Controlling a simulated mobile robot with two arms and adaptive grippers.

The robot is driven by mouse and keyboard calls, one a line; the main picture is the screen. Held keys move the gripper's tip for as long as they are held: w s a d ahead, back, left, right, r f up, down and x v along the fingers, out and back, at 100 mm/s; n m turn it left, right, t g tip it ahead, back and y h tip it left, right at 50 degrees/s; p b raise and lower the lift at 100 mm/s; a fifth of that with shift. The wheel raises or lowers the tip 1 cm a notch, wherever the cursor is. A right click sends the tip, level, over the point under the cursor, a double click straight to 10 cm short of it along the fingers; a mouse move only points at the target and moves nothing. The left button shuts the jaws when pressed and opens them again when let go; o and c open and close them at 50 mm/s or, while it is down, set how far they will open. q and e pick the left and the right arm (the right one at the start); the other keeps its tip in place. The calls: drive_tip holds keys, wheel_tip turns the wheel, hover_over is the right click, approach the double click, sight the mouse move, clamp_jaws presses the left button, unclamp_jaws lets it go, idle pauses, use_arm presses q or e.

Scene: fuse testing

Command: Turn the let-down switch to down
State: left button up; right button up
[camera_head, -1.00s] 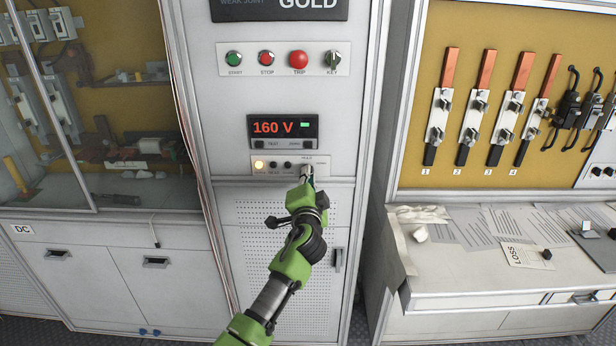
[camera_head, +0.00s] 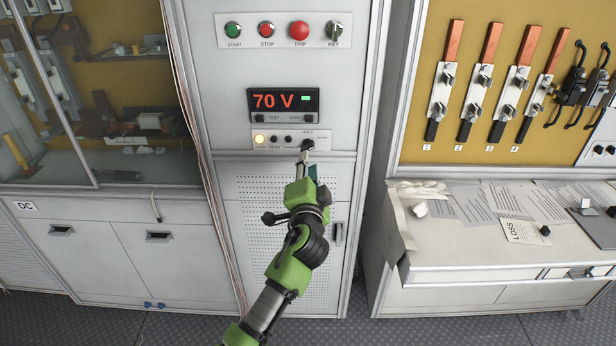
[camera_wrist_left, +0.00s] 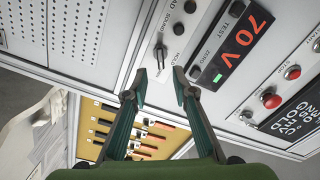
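The let-down switch (camera_head: 308,145) is a small dark knob at the right end of a white strip under the voltage display. It also shows in the left wrist view (camera_wrist_left: 161,57), as a lever on a round base. My left gripper (camera_head: 304,164) is just below and in front of it in the head view. In the left wrist view my left gripper (camera_wrist_left: 160,82) has its two fingers apart, with nothing between the tips. The switch stands just beyond the gap, seemingly not gripped. The display (camera_head: 283,104) reads 70 V. My right gripper is not in view.
A lit yellow lamp (camera_head: 259,139) and small dark buttons share the strip. START, STOP, TRIP and KEY controls (camera_head: 284,30) sit above. A bench (camera_head: 490,255) with papers stands right; a glass-fronted cabinet (camera_head: 90,90) stands left.

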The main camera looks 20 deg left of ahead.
use_arm(q)
drive_tip(key=shift+v, duration=2.35)
wheel_tip(320, 180, down, 14)
drive_tip(key=d+g+h, duration=0.1)
drive_tip(key=g+h, duration=0.1)
drive_tip(key=g, duration=0.1)
drive_tip(key=s+f+g+h, duration=0.1)
drive_tip(key=s+f+g, duration=0.1)
drive_tip(key=s+f, duration=0.65)
drive_tip(key=s+f+n+g+h, duration=0.15)
drive_tip(key=s+f, duration=0.25)
drive_tip(key=f, duration=1)
drive_tip(key=s+f+g, duration=0.3)
drive_tip(key=s+f, duration=0.3)
drive_tip(key=f, duration=0.5)
drive_tip(key=s+a+f+n+g, duration=0.1)
drive_tip(key=s+f, duration=0.5)
drive_tip(key=s, duration=0.7)
drive_tip(key=s+a+f+n+g, duration=0.2)
drive_tip(key=s+f, duration=0.4)
drive_tip(key=s, duration=0.7)
drive_tip(key=s+a+f+n+g, duration=0.2)
drive_tip(key=s+f+g, duration=0.2)
drive_tip(key=s, duration=1)
wheel_tip(320, 180, down, 3)
drive_tip(key=shift+a+f, duration=0.1)
drive_tip(key=shift+a, duration=0.1)
